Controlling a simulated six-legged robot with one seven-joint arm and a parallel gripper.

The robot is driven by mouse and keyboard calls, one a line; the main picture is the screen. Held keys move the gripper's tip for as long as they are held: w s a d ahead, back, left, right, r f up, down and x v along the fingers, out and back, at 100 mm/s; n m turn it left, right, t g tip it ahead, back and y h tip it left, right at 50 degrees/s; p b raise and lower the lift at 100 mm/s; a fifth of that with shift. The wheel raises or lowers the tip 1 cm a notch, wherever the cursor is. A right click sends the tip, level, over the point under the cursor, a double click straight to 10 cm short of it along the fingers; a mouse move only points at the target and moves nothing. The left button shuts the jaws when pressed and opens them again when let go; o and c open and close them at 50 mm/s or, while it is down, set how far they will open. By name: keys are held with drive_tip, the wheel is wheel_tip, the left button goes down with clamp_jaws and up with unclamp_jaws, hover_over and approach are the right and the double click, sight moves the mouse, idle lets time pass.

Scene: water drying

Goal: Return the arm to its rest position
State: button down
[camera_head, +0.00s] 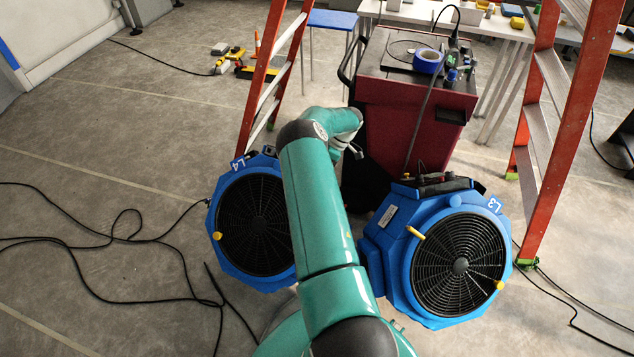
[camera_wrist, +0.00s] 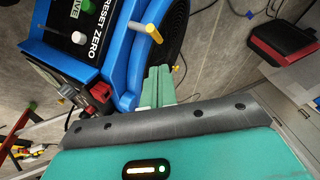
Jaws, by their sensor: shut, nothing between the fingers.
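My teal arm reaches up from the bottom of the head view, between two blue fans, and bends near the red cart. My gripper (camera_wrist: 159,84) shows in the wrist view as two teal fingers pressed together with nothing between them. In the head view its end is small and partly hidden by the arm, in front of the cart. In the wrist view a blue fan housing (camera_wrist: 118,58) with a "RESET ZERO" panel and a yellow-tipped lever (camera_wrist: 152,31) is close beyond the fingers. I cannot tell whether they touch it.
Fan L4 (camera_head: 259,222) stands left of my arm and fan L3 (camera_head: 460,264) right. The red cart (camera_head: 407,131) stands behind. Orange ladder legs (camera_head: 265,80) (camera_head: 567,125) rise on both sides. Black cables (camera_head: 120,238) lie on the left floor, which is otherwise open.

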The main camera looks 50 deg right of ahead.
drive_tip(key=shift+v, duration=1.15)
drive_tip(key=shift+w+r, duration=0.1)
